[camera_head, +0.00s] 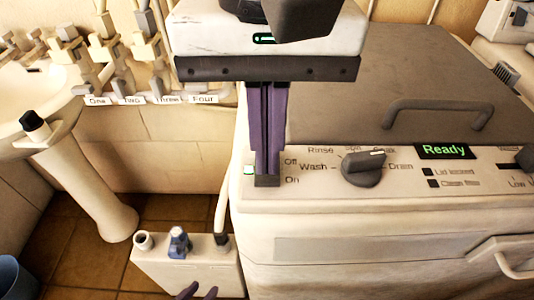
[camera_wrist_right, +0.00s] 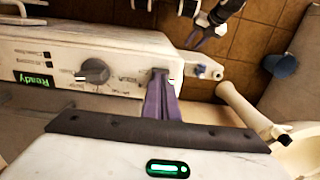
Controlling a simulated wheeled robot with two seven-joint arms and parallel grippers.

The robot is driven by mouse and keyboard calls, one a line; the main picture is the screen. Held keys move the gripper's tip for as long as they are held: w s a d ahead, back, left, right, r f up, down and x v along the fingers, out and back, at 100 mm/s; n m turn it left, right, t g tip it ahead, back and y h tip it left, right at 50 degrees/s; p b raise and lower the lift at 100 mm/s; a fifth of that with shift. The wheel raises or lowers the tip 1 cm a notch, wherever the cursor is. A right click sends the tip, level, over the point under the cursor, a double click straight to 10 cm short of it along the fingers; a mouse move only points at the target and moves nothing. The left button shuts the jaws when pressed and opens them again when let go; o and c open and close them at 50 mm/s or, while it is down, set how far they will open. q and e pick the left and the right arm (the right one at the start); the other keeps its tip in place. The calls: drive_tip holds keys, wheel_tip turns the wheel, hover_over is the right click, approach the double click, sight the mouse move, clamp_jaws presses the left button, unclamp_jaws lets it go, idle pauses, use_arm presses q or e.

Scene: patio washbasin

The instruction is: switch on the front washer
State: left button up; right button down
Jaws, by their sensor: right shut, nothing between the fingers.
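The front washer (camera_head: 330,245) stands at the right, its control panel facing up. Its display (camera_head: 444,151) is lit green and reads "Ready"; it also shows in the right wrist view (camera_wrist_right: 34,80). My right gripper (camera_head: 267,180) is shut and empty. Its purple fingers point down at the panel's left end, just left of the "Off" and "On" labels (camera_head: 291,170). The fingertips hide part of the switch area, and I cannot tell whether they touch it. My left gripper (camera_head: 197,291) is low at the bottom edge, fingers apart.
A dark dial (camera_head: 363,168) sits right of the labels. The dark lid (camera_head: 430,80) has a raised handle (camera_head: 440,106). A pale box with fittings (camera_head: 190,265) stands left of the washer. A pedestal basin (camera_head: 85,185) and labelled taps (camera_head: 150,99) are further left.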

wheel_tip(320, 180, up, 6)
drive_tip(key=p, duration=0.4)
drive_tip(key=shift+r, duration=0.2)
idle(0.4)
